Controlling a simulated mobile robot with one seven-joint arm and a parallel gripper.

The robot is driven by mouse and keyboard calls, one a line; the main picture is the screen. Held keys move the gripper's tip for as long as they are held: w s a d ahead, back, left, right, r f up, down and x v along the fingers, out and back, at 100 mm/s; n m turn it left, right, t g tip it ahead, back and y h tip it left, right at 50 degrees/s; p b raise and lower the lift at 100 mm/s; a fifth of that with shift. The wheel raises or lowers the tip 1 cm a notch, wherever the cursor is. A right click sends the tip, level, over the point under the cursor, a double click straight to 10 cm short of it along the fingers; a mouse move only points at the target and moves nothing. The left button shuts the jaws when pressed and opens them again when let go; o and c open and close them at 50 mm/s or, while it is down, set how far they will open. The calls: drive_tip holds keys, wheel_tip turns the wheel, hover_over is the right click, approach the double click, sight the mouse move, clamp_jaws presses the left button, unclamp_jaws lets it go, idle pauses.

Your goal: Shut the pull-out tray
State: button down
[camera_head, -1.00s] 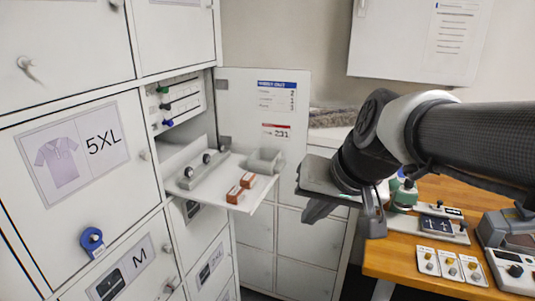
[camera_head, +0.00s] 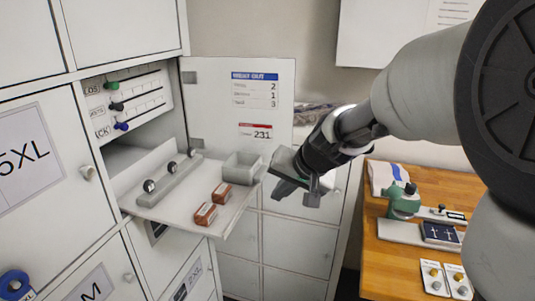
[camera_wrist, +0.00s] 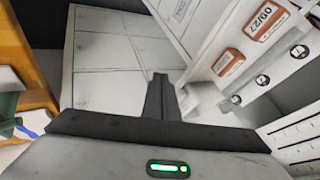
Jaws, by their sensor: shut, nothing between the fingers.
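The pull-out tray (camera_head: 175,216) sticks out of an open locker compartment on the left. On it are a grey rail with several round knobs (camera_head: 170,184), a small grey open box (camera_head: 243,167) and two red-brown blocks (camera_head: 213,204). The tray also shows at the right of the wrist view (camera_wrist: 208,72). My gripper (camera_head: 315,197) is shut and empty, just right of the tray's outer end, seemingly apart from it. In the wrist view the closed fingers (camera_wrist: 160,85) point at the floor-side locker fronts, left of the tray.
The compartment's white door (camera_head: 215,100) stands open behind the tray. Above the tray is a panel with coloured sliders (camera_head: 125,105). A wooden workbench (camera_head: 395,258) with a green device (camera_head: 403,200) stands at the right. Grey lockers (camera_head: 290,245) fill the space below.

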drive_tip(key=a, duration=0.1)
drive_tip(key=w+a+f+p, duration=0.1)
drive_tip(key=a, duration=0.1)
drive_tip(key=w+a, duration=0.1)
drive_tip(key=shift+w+a+f, duration=0.15)
drive_tip(key=shift+w+f, duration=0.1)
drive_tip(key=shift+a+p, duration=0.15)
drive_tip(key=shift+p, duration=0.2)
